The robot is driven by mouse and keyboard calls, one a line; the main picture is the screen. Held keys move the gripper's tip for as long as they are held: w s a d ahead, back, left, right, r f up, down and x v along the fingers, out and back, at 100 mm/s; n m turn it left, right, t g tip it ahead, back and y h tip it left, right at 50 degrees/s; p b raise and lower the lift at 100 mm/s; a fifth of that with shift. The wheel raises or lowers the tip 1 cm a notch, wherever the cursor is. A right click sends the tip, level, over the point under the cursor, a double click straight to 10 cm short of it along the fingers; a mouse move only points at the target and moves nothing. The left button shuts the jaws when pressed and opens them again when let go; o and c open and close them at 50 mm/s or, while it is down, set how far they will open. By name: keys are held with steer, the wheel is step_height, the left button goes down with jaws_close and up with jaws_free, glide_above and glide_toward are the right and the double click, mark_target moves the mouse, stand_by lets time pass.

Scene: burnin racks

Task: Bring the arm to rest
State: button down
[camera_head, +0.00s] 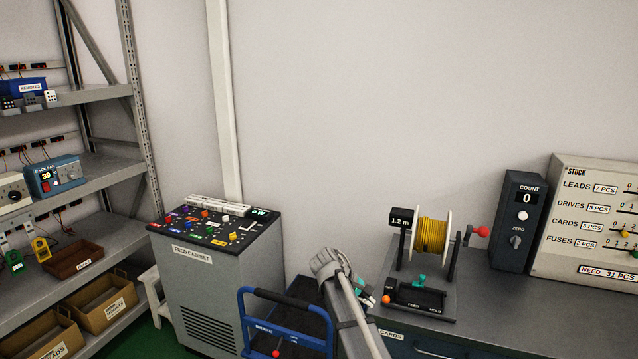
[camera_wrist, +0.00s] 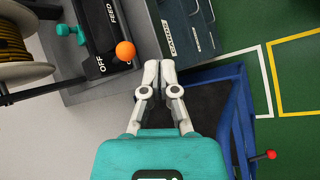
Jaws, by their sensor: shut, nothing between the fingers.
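My gripper (camera_wrist: 152,72) is shut and empty in the wrist view, its two white fingertips together. It hangs over the dark bed of a blue cart (camera_wrist: 215,100), beside the bench edge. In the head view my arm rises from the bottom edge, bent at a grey joint, with my gripper (camera_head: 372,299) small, pointing right toward the reel stand (camera_head: 430,298). Whether the fingertips touch anything there is hard to tell; in the wrist view they appear apart from the orange knob (camera_wrist: 125,51).
The yellow cable reel (camera_head: 431,236) stands on the bench (camera_head: 497,290), with a COUNT box (camera_head: 520,222) and a STOCK panel (camera_head: 590,215) to its right. The feed cabinet (camera_head: 215,290) and a shelving rack (camera_head: 105,178) stand left. Green floor shows right in the wrist view.

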steer(key=s+f+m+y, duration=0.2)
steer(key=s+m+y, duration=0.2)
steer(key=s, duration=0.6)
steer(key=s+d+f+m+y, duration=0.1)
steer(key=s+m+y, duration=0.3)
steer(key=s, duration=0.6)
steer(key=shift+s+d+f, duration=0.3)
steer(key=shift+f, duration=0.55)
